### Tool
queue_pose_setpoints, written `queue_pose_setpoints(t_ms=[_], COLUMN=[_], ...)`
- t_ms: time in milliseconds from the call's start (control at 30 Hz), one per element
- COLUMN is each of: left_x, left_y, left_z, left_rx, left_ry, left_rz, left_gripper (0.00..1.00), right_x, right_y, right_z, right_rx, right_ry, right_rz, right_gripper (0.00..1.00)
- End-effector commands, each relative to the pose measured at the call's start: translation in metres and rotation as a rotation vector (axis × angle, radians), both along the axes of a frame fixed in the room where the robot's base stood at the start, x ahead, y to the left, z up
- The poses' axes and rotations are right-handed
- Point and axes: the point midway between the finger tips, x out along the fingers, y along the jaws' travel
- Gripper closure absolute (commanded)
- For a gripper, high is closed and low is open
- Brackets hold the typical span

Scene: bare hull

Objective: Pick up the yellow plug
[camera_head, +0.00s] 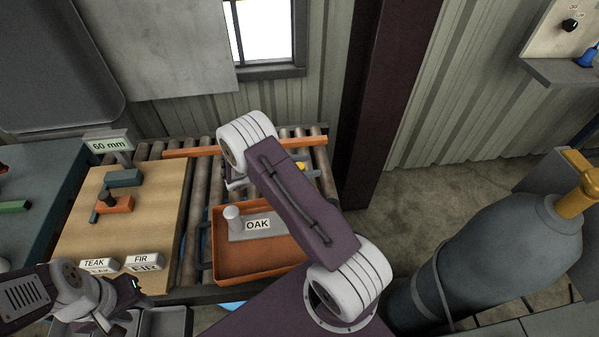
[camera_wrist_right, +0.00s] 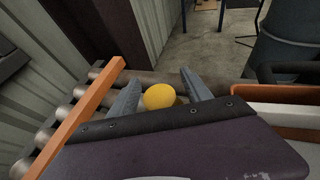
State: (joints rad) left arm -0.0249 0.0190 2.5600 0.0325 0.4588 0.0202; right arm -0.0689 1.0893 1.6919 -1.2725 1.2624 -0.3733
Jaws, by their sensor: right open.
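The yellow plug (camera_wrist_right: 159,96) shows a round yellow top in the right wrist view, between the two grey fingers of my right gripper (camera_wrist_right: 160,78). The fingers are apart, and I see no clear contact with the plug. The gripper's body hides the plug's lower part. In the head view only a small yellow bit of the plug (camera_head: 300,166) shows past my right arm, on the rollers; that arm hides most of the right gripper. My left gripper (camera_head: 122,300) is at the lower left, near the white label blocks; its fingers are not clear.
An orange tray (camera_head: 223,269) holding a grey piece labelled OAK lies on the rollers in front of the plug. An orange bar (camera_head: 195,152) runs along the back. A wooden board (camera_head: 85,235) with blocks is at left. A dark pillar (camera_head: 372,110) stands behind right.

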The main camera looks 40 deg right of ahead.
Motion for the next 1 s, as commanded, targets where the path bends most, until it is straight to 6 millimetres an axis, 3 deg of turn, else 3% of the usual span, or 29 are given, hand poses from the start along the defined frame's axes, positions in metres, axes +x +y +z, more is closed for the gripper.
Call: queue_pose_setpoints(t_ms=[67,100,300,633,867,1000], left_x=[0.000,0.000,0.000,0.000,0.000,0.000], left_y=[0.000,0.000,0.000,0.000,0.000,0.000], left_z=[0.000,0.000,0.000,0.000,-0.002,-0.002], left_rx=[0.000,0.000,0.000,0.000,0.000,0.000], left_ry=[0.000,0.000,0.000,0.000,0.000,0.000], left_rz=[0.000,0.000,0.000,0.000,0.000,0.000], left_gripper=[0.64,0.64,0.64,0.64,0.64,0.64], right_x=[0.000,0.000,0.000,0.001,0.001,-0.029], right_y=[0.000,0.000,0.001,0.001,0.001,0.005], right_z=[0.000,0.000,0.000,0.004,0.040,0.060], right_rx=[0.000,0.000,0.000,0.000,0.000,0.000], right_ry=[0.000,0.000,0.000,-0.001,-0.006,0.001], right_rz=[0.001,0.001,0.000,0.001,0.001,0.002], right_gripper=[0.43,0.48,1.00,1.00,1.00,1.00])
